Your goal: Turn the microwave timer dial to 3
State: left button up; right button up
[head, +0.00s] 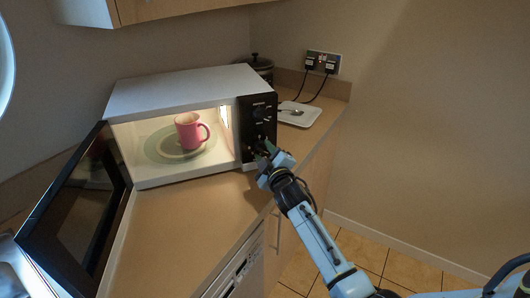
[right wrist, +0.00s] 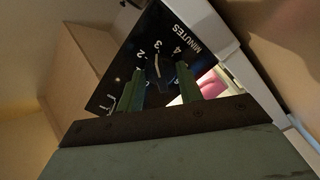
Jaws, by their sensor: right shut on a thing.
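The white microwave (head: 190,85) stands on the counter with its door (head: 80,210) swung open to the left. Its black control panel (head: 258,115) is at the right of its front. The timer dial (right wrist: 158,80) is on this panel, with the printed 2, 3, 4 and MINUTES around it in the right wrist view. My right gripper (head: 264,151) is at the lower part of the panel. The right wrist view shows its green fingers (right wrist: 161,86) on either side of the dial, shut on it. A pale line on the dial lies near the 3. My left gripper is out of view.
A pink mug (head: 188,132) stands on the turntable inside the lit microwave. A white tray (head: 300,115) lies to the right, below wall sockets (head: 323,62). A dark pot (head: 261,65) is behind. The counter (head: 185,225) in front is bare.

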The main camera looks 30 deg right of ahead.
jog(key=shift+m, duration=0.6)
jog(key=o, duration=1)
jog(key=shift+s, duration=0.1)
jog(key=s, duration=0.4)
jog(key=s+a, duration=0.1)
jog(key=s, duration=0.3)
jog(key=s+p, duration=0.1)
jog(key=s, duration=0.4)
jog(key=shift+a, duration=0.4)
jog(key=shift+s, duration=0.1)
